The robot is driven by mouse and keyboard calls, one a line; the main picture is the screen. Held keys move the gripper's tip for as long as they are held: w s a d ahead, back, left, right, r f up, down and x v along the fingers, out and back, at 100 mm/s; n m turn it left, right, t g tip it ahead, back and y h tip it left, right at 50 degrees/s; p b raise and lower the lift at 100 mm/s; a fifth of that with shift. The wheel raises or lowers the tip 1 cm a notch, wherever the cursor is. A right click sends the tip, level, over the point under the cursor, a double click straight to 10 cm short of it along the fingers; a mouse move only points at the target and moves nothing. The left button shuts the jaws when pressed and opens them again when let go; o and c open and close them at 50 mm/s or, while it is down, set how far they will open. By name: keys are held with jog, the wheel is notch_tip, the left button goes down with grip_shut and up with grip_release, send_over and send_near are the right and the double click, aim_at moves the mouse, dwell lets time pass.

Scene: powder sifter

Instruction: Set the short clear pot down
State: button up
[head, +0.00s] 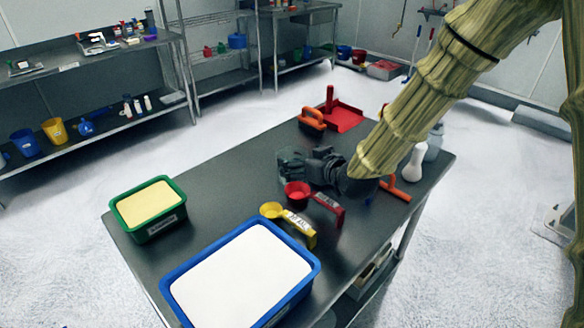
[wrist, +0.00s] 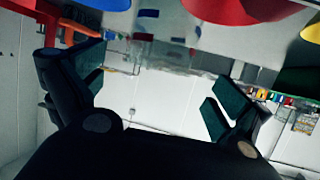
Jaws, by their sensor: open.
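My gripper (head: 290,164) is low over the dark metal table, lying nearly level, with its fingers toward the left of the head view. In the wrist view its two fingers (wrist: 165,75) stand wide apart. A faint see-through shape (wrist: 165,55) shows between and beyond them, at the table surface; it looks like the short clear pot. I see no contact between it and the fingers. In the head view I cannot make out the pot; the gripper may hide it.
Red (head: 297,193) and yellow (head: 272,210) scoops lie just in front of my gripper. A green tub (head: 150,228) and a blue tray (head: 176,291) of white powder stand nearer. A red dustpan (head: 345,118) and an orange-handled tool (head: 312,119) lie behind. The table's left middle is bare.

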aim_at(285, 155)
jog(key=shift+w+a+f, duration=0.1)
jog(key=shift+w+f, duration=0.3)
jog(key=shift+w, duration=0.1)
jog(key=shift+a+r, duration=0.1)
jog(key=shift+r, duration=0.05)
jog(key=shift+w+a+p, duration=0.15)
jog(key=shift+a+p, duration=0.05)
jog(key=shift+p, duration=0.2)
jog(key=shift+f+p+x, duration=0.15)
jog(key=shift+p+x, duration=0.1)
jog(key=shift+x, duration=0.75)
jog(key=shift+f+p+x, duration=0.2)
jog(key=shift+x, duration=0.85)
jog(key=shift+d, duration=0.2)
jog(key=c, duration=1.1)
jog(key=shift+r, duration=0.15)
